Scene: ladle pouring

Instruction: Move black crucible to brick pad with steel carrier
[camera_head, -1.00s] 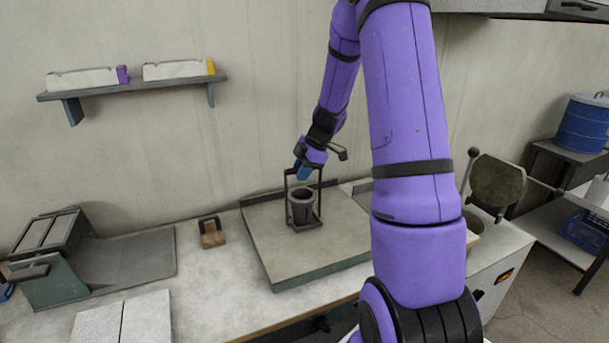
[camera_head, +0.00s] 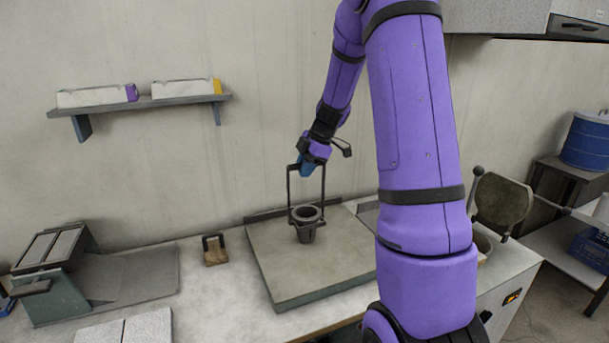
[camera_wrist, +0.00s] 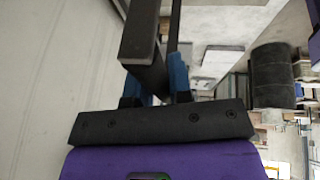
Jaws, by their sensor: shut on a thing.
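The black crucible (camera_head: 306,232) is upright over the grey slab platform (camera_head: 335,268) in the head view. The steel carrier (camera_head: 290,190) is a dark frame whose lower ring sits around the crucible's upper part. I cannot tell whether the crucible's bottom touches the slab. My gripper (camera_head: 308,168) is shut on the carrier's top bar, above the crucible. In the wrist view the blue fingers of my gripper (camera_wrist: 153,82) close on the dark bar of the carrier (camera_wrist: 140,35). Two pale blocks side by side, likely the brick pad (camera_head: 145,327), lie at the lower left, cut off by the frame.
A wooden block with a black loop (camera_head: 215,251) lies left of the slab. A grey-green machine (camera_head: 55,275) stands at the left. A wall shelf (camera_head: 145,104) holds two boxes. A round-lidded vessel (camera_head: 500,203) is at the right.

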